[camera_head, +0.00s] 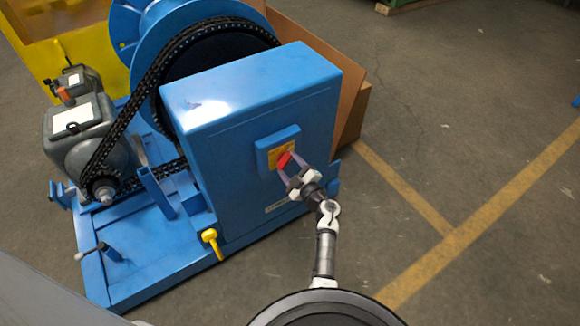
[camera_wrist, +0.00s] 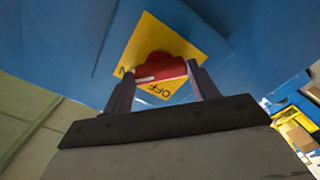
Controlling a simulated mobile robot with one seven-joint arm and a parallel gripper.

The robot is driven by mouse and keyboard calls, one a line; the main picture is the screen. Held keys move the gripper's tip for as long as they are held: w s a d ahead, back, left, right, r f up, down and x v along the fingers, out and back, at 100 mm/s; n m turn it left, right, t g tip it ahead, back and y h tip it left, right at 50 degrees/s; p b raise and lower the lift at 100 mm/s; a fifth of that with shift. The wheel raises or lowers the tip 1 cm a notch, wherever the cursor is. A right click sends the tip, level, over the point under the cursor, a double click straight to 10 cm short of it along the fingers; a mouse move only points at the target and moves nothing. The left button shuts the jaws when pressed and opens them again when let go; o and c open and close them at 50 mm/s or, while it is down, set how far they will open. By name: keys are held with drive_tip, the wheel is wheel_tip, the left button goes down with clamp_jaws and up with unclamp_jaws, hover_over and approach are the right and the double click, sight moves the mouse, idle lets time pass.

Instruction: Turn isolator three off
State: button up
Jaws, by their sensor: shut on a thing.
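The isolator's red handle (camera_head: 285,160) sits on a yellow plate (camera_head: 276,152) on the blue box of the drive. The red handle (camera_wrist: 160,70) lies nearly level in the wrist view, with a small white mark near its left end. The yellow plate (camera_wrist: 185,38) carries the word OFF below the handle and part of another word at the left. My gripper (camera_head: 288,172) is shut on the handle, one finger at each end in the wrist view (camera_wrist: 160,85). I cannot read an isolator number.
A blue drum (camera_head: 128,22) and a black chain (camera_head: 125,112) stand left of the box, with a grey motor (camera_head: 85,135) beside them. A yellow lever (camera_head: 212,240) sticks out at the box's lower left. The floor to the right is clear, with yellow lines.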

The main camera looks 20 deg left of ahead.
drive_tip(key=n, duration=0.8)
drive_tip(key=shift+f+n+b, duration=0.1)
drive_tip(key=shift+n+b, duration=0.2)
drive_tip(key=shift+b, duration=0.1)
drive_tip(key=n+b, duration=0.2)
drive_tip(key=n, duration=0.3)
drive_tip(key=shift+n+b, duration=0.8)
drive_tip(key=shift+n, duration=1.3)
drive_tip(key=o, duration=1)
drive_tip(key=shift+d, duration=0.1)
drive_tip(key=b+v, duration=0.1)
drive_tip(key=v, duration=1.2)
drive_tip(key=shift+s+d, duration=0.25)
